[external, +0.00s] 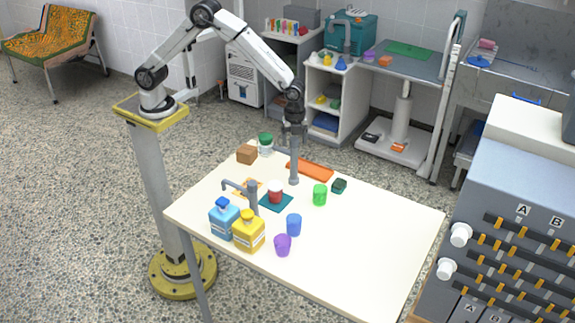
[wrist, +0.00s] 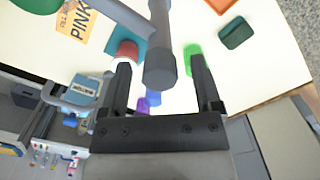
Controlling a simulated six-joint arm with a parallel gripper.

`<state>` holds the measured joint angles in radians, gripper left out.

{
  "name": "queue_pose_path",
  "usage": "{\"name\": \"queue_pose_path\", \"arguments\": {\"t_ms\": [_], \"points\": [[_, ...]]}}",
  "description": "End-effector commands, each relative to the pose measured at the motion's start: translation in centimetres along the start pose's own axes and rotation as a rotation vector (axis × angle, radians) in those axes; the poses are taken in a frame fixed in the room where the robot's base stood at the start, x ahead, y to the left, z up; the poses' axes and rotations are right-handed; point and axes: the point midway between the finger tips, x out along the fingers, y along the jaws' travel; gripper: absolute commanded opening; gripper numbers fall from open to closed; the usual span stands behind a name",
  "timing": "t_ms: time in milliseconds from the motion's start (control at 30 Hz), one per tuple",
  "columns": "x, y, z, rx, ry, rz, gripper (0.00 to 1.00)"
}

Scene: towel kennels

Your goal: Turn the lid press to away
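A grey upright post with a side arm, which looks like the lid press (external: 294,168), stands on the table. My gripper (external: 294,128) is directly above the post, pointing down. In the wrist view the fingers (wrist: 162,88) are apart, with the post's top (wrist: 160,72) between them and gaps visible on both sides.
Another grey post with an arm (external: 254,200) stands by blue (external: 223,220) and yellow (external: 248,232) bottles. Green (external: 320,195), blue (external: 294,225) and purple (external: 283,245) cups, a brown box (external: 247,154) and an orange tray (external: 309,170) are nearby. The table's right side is clear.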

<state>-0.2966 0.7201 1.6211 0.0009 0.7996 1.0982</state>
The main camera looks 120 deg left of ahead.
Motion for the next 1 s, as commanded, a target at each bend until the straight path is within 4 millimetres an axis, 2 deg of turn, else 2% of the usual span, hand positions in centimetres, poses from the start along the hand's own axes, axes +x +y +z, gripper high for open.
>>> {"name": "queue_pose_path", "arguments": {"t_ms": [367, 800, 1000], "points": [[-0.7, 0.0, 0.0, -0.002, 0.001, -0.001, 0.82], [-5.9, -0.1, 0.0, -0.001, 0.002, -0.003, 0.82], [-7.5, 0.0, 0.0, -0.001, 0.001, -0.001, 0.82]]}}
